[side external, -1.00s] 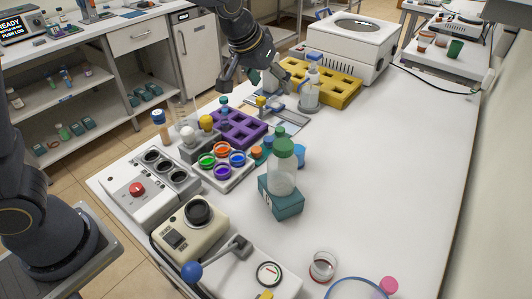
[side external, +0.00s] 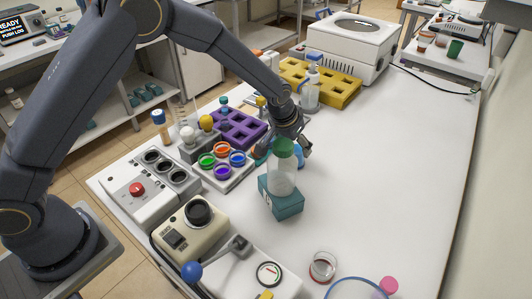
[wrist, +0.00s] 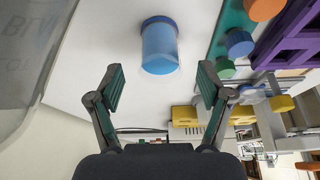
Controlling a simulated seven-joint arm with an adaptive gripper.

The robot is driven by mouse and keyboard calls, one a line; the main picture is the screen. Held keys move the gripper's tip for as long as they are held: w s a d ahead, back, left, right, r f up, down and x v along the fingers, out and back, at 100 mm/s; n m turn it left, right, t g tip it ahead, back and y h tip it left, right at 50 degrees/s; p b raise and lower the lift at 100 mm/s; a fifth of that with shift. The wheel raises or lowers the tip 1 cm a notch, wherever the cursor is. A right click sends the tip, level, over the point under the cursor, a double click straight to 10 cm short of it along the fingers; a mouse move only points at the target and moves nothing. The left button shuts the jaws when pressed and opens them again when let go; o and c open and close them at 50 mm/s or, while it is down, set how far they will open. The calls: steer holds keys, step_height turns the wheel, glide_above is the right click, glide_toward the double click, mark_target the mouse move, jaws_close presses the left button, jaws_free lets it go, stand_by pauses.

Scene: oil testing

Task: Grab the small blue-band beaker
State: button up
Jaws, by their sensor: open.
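A small blue beaker (wrist: 160,48) stands on the white table in the wrist view, just beyond and between my two fingertips. My gripper (wrist: 161,88) is open and empty, with a finger to each side of the beaker's line and a gap before it. In the side view my gripper (side external: 303,148) is low over the table, behind the green-capped bottle (side external: 281,176). The beaker is mostly hidden there by the gripper and the bottle.
The bottle stands on a teal box (side external: 283,203) close to my gripper. A purple rack (side external: 238,127) and a tray of coloured dishes (side external: 222,168) are to the left. A clear beaker with a reddish base (side external: 322,266) is at the front. The table's right side is clear.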

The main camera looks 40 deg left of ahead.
steer(key=x, duration=0.5)
steer(key=shift+w+r, duration=0.1)
steer(key=shift+w, duration=0.1)
steer(key=c, duration=1.3)
